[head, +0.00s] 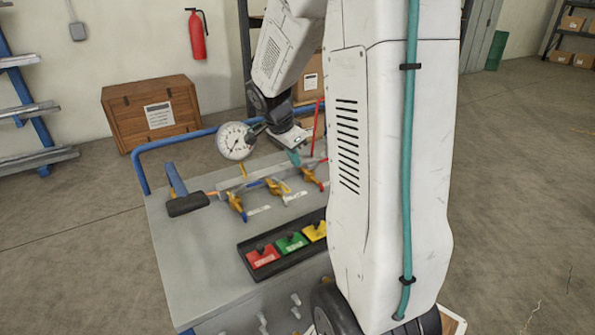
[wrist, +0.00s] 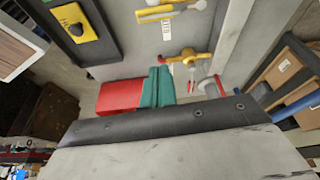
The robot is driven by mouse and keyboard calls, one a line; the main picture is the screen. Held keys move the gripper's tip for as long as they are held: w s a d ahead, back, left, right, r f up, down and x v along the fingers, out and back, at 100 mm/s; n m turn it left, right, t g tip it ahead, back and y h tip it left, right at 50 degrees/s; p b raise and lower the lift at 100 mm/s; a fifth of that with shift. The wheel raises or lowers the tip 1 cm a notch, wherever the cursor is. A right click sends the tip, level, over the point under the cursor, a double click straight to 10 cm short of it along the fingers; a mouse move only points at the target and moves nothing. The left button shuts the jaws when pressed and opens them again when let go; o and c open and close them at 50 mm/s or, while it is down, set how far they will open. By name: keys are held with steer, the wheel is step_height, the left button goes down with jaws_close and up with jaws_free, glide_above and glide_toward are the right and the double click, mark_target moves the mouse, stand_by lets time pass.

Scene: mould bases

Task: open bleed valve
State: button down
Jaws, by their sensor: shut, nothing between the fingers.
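Three brass valves stand in a row on the cart top in the head view: one at left with a blue handle (head: 237,203), a middle one (head: 277,188) and one at right with a red handle (head: 312,179). Small white labels lie beside them, too small to read, so I cannot tell which is the bleed valve. My gripper (head: 294,158) is shut and empty, its teal fingers above and behind the valves. The wrist view shows the teal fingers (wrist: 156,86) apart from a brass valve with a red part (wrist: 190,57); another valve (wrist: 160,13) is farther off.
A round gauge (head: 235,140) stands left of my gripper. A blue rail (head: 150,150) edges the cart's back. My arm hides its right side.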

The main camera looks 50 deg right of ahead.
steer(key=v, duration=0.2)
steer(key=shift+r, duration=0.25)
stand_by(0.5)
steer(key=s+a+r+n+t+y, duration=0.1)
steer(key=s+a+r+n, duration=0.3)
steer(key=s+a+n, duration=0.6)
steer(key=s+a+r+n+t+y, duration=0.1)
steer(key=s+a+r+n+y, duration=0.1)
steer(key=s+a+n, duration=0.7)
steer(key=a+r+n, duration=0.1)
steer(key=a, duration=0.6)
steer(key=shift+s+a+r+y, duration=0.15)
steer(key=shift+s+r+y, duration=0.2)
steer(key=shift+s+y, duration=0.05)
